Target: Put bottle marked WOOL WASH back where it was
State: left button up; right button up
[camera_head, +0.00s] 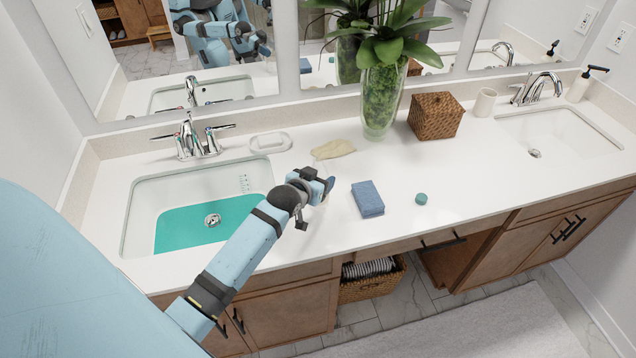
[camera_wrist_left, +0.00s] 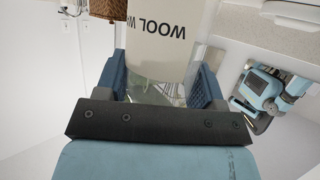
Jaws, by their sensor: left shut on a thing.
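The bottle marked WOOL WASH (camera_wrist_left: 158,55) is between the fingers of my left gripper in the left wrist view. Its pale label faces the camera, with the lettering upside down and partly cut off. My left gripper (camera_head: 322,187) is shut on the bottle, over the counter (camera_head: 300,240) just right of the left sink. In the head view the gripper and wrist hide most of the bottle, and I cannot tell whether its base touches the counter. My right gripper is not in view.
The left sink (camera_head: 133,215) holds teal liquid. A beige cloth-like item (camera_head: 334,149), a blue sponge (camera_head: 368,198) and a small teal cap (camera_head: 421,199) lie near the gripper. A glass plant vase (camera_head: 381,100) and wicker box (camera_head: 436,116) stand behind. The counter's right-hand front is clear.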

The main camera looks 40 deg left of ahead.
pick_arm(q)
jog(key=shift+f, duration=1)
jog(key=shift+f, duration=0.1)
jog(key=o, duration=1)
jog(key=shift+r, duration=0.2)
jog(key=a+b+v, duration=0.1)
jog(key=v, duration=1)
jog(key=s+d+f+m+g+h, duration=0.2)
jog(key=s+d+f+m+h, duration=0.1)
jog(key=s+d+f, duration=1)
jog(key=s+d+h, duration=0.1)
jog(key=s+d, duration=0.3)
jog(key=shift+f+m, duration=0.4)
